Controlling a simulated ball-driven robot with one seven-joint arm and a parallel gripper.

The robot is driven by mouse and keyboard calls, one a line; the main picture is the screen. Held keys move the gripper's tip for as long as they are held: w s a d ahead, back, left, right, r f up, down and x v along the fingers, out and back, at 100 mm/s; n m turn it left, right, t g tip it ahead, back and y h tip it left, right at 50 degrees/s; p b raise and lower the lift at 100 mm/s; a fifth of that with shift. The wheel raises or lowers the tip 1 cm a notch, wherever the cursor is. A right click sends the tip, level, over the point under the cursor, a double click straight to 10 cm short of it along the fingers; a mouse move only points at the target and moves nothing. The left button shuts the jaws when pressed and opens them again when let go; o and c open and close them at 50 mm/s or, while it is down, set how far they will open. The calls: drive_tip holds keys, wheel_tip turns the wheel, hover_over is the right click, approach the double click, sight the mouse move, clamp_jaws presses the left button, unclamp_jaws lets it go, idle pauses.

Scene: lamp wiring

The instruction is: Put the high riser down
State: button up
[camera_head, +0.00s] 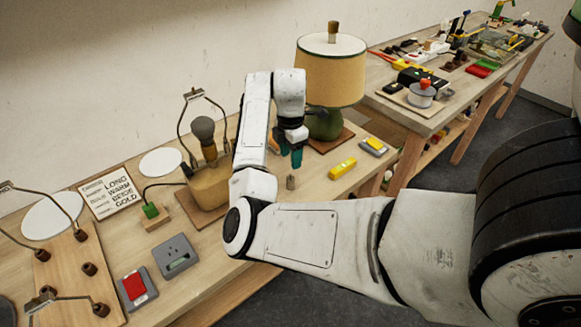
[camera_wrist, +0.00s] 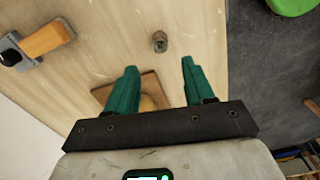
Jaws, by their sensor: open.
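A small grey-brown cylinder (camera_head: 290,183) stands upright on the wooden bench near its front edge; it looks like the riser, though its height is hard to judge. It also shows in the wrist view (camera_wrist: 160,42), a little beyond the fingertips and roughly centred between them. My gripper (camera_head: 291,152) has teal fingers and is above the bench, behind the cylinder in the head view. In the wrist view the gripper (camera_wrist: 159,66) is open, with nothing between its fingers.
A lamp with a tan shade (camera_head: 331,75) stands close behind my gripper. A yellow tool (camera_head: 343,168) lies right of the cylinder. A lamp base with a bulb (camera_head: 205,130) is to the left. The bench's front edge is close to the cylinder.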

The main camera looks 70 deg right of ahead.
drive_tip(key=shift+r, duration=0.85)
drive_tip(key=s+a+f+m+h, duration=0.1)
drive_tip(key=a+f+m, duration=0.1)
drive_tip(key=a, duration=0.2)
drive_tip(key=s+a+f+m+h, duration=0.1)
drive_tip(key=a+f+m, duration=0.1)
drive_tip(key=a+f, duration=0.1)
drive_tip(key=s+a+f+m+h, duration=0.1)
drive_tip(key=a+f+m, duration=0.1)
drive_tip(key=a, duration=0.3)
drive_tip(key=shift+s+a+f+m+h, duration=0.1)
drive_tip(key=shift+a+f+m+h, duration=0.05)
drive_tip(key=shift+f, duration=0.2)
drive_tip(key=shift+s+a+f+m+h, duration=0.1)
drive_tip(key=shift+f+m+h, duration=0.05)
drive_tip(key=shift+f, duration=0.2)
drive_tip(key=s+a+f+m+y, duration=0.1)
drive_tip(key=s+a, duration=0.3)
drive_tip(key=a, duration=0.6)
drive_tip(key=s+a+f+m+t+y, duration=0.1)
drive_tip(key=s+a+f, duration=0.3)
drive_tip(key=a, duration=0.6)
drive_tip(key=shift+f+m+y, duration=0.2)
drive_tip(key=shift+m+y, duration=0.5)
drive_tip(key=shift+m, duration=0.2)
